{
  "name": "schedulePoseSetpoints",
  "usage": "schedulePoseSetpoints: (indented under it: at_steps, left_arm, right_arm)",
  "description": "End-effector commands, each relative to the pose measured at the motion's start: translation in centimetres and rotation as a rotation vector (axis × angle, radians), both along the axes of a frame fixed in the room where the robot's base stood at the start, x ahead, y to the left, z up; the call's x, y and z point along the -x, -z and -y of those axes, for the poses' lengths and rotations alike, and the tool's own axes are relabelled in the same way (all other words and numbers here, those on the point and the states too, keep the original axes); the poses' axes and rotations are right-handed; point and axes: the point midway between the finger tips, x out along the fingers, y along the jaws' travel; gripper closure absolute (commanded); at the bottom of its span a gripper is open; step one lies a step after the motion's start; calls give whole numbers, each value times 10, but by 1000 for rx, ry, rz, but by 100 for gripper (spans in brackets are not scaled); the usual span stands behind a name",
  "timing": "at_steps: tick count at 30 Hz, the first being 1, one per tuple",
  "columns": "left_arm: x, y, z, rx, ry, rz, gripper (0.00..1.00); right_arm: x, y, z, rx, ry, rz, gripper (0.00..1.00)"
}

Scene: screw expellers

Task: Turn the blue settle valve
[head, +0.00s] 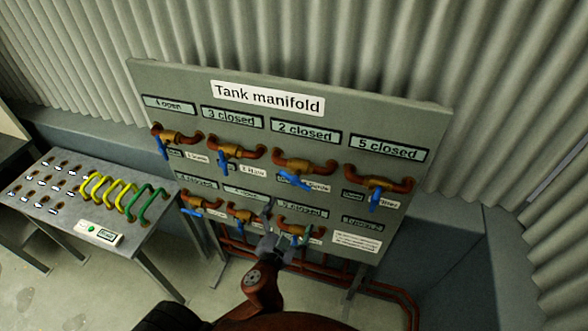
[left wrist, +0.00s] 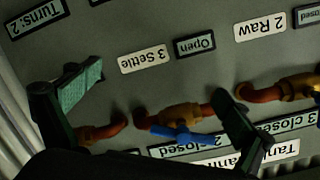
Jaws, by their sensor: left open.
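The valve over the "3 Settle" label has a blue handle (head: 295,181) on a brass body in a copper pipe. It is third from the left in the panel's top row, under a display reading "2 closed" (head: 305,132). The handle also shows in the left wrist view (left wrist: 178,133), which is upside down, lying roughly along the pipe. My left gripper (head: 288,220) is open and empty. It is below this valve in the head view, in front of the lower row. In the wrist view the valve appears between the spread fingers (left wrist: 155,110); no contact is visible. My right gripper is out of view.
The "Tank manifold" panel (head: 268,98) carries several other blue-handled valves close by, including one under "3 closed" (head: 228,118) and one under "5 closed" (head: 388,148). A bench (head: 72,206) with yellow and green cables stands at left. Red pipes (head: 385,290) run low behind the panel.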

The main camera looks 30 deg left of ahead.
Motion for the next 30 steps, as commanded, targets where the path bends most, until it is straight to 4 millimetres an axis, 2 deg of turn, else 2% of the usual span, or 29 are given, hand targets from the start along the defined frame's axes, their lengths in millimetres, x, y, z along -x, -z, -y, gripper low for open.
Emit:
schedulePoseSetpoints:
  at_steps: [1,3,7,11,22,30]
  left_arm:
    - [8,-41,2,9,-4,50,3]
    - [16,-74,2,17,-10,100,3]
    - [25,-106,2,29,-17,150,3]
    - [17,-112,0,29,-17,161,3]
    - [-37,-111,-13,28,-17,159,3]
    - [-48,-109,-16,30,-19,157,3]
  right_arm:
    - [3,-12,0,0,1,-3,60]
    - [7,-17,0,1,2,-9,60]
    - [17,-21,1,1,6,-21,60]
    - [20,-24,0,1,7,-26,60]
    - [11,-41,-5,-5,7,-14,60]
    - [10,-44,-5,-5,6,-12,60]
